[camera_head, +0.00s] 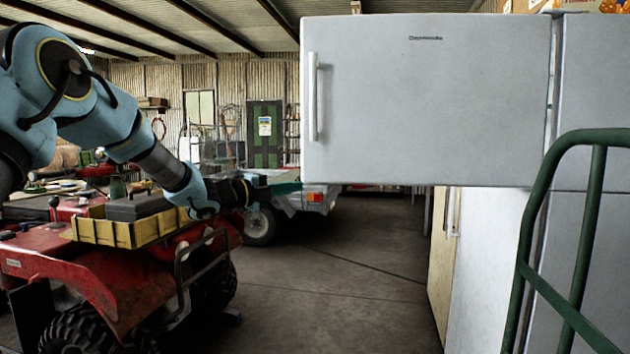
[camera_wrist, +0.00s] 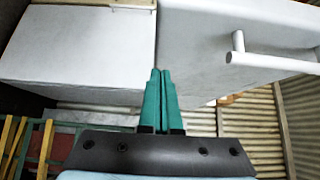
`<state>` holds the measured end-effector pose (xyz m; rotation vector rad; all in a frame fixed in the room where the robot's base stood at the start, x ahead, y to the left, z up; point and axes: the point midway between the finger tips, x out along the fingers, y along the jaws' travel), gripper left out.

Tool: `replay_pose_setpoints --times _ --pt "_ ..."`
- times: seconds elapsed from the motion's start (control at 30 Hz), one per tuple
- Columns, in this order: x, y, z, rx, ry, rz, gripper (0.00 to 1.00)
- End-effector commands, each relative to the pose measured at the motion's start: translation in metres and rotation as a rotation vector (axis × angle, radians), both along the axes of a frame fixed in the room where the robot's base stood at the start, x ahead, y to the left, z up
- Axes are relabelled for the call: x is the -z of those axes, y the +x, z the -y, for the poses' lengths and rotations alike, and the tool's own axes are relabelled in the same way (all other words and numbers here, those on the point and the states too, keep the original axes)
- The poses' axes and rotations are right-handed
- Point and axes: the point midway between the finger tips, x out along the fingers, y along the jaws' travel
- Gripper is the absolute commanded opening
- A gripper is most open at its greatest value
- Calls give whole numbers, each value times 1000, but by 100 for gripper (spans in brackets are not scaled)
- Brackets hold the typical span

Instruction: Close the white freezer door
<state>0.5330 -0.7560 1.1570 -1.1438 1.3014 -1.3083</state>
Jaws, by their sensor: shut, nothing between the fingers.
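The white freezer door (camera_head: 430,110) fills the upper right of the head view and stands swung open, its front toward that camera. Its vertical handle (camera_head: 313,95) is at the left edge. My gripper (camera_head: 298,186) is at the door's lower left corner, with its teal fingers pointing right; the tips look close to the door, but contact cannot be told. In the wrist view my gripper (camera_wrist: 160,72) is shut and empty. The door (camera_wrist: 195,55) and its handle (camera_wrist: 275,62) show at upper right there, and another white surface (camera_wrist: 80,50) at left.
A green hand-truck frame (camera_head: 590,210) stands in front of the fridge at right. A red quad bike (camera_head: 110,275) with a yellow crate (camera_head: 128,232) is below my arm. A trailer (camera_head: 312,200) stands behind. The concrete floor (camera_head: 350,290) in the middle is clear.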

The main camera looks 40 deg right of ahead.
Motion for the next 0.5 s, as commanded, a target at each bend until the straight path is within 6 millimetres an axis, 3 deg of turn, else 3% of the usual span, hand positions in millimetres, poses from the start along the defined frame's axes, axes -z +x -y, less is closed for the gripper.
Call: replay_pose_setpoints --times 0.3,0.5 --pt "-3 -9 67 0 2 -4 0" --pt "-3 8 87 -3 1 -3 0"
